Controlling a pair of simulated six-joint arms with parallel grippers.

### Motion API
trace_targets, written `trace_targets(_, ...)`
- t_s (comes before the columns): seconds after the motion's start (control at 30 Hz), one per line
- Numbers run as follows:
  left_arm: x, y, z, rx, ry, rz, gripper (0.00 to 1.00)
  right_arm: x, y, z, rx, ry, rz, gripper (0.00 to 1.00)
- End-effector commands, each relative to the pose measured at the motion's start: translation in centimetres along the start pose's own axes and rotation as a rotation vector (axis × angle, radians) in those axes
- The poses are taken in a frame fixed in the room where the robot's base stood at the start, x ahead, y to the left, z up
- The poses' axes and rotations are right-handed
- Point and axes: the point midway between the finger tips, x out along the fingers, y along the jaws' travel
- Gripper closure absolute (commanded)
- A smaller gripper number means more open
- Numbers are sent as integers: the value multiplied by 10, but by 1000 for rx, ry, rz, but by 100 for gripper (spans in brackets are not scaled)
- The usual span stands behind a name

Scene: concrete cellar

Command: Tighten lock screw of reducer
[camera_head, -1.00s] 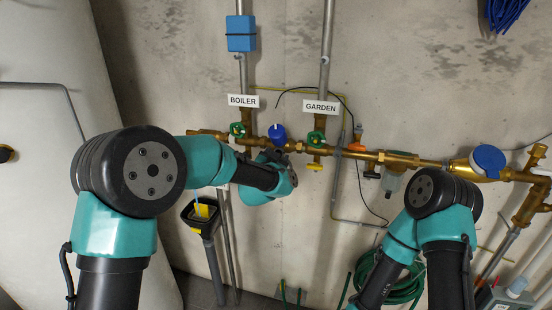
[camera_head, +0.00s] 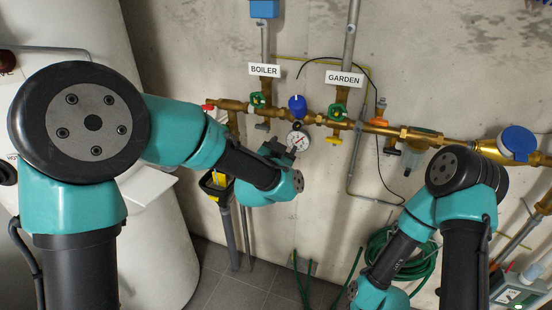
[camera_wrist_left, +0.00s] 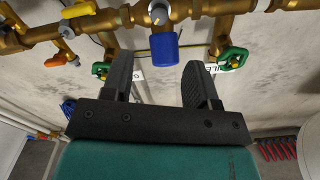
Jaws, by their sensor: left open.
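The reducer with its blue cap (camera_head: 297,103) sits on the brass pipe between the BOILER and GARDEN branches. A round white pressure gauge (camera_head: 298,140) hangs below it. My left gripper (camera_head: 280,150) is close below the pipe, beside the gauge. In the left wrist view the blue cap (camera_wrist_left: 164,47) shows just beyond the two black fingers of the left gripper (camera_wrist_left: 158,62), which are open with nothing between them. A small light, screw-like part (camera_wrist_left: 157,14) shows at the cap's base; I cannot tell whether it is the lock screw. My right gripper is out of view.
Green valve handles (camera_head: 258,100) (camera_head: 338,112) flank the reducer. A yellow handle (camera_head: 334,141) and an orange one (camera_head: 378,122) are to the right. A larger blue-capped fitting (camera_head: 517,142) is at far right. A green hose (camera_head: 405,248) hangs behind my right arm.

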Motion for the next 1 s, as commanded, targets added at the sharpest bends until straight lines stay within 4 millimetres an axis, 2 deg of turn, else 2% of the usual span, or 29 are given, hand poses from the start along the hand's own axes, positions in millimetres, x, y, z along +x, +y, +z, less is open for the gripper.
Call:
trace_targets(0.2,-38,0,-1,0,1,2,46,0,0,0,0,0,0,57)
trace_targets(0.4,-53,0,0,0,1,0,46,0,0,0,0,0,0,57)
trace_targets(0.8,-53,1,1,-10,3,-2,46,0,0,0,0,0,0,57)
trace_targets(1.0,-44,11,11,-148,49,-49,46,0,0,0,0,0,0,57)
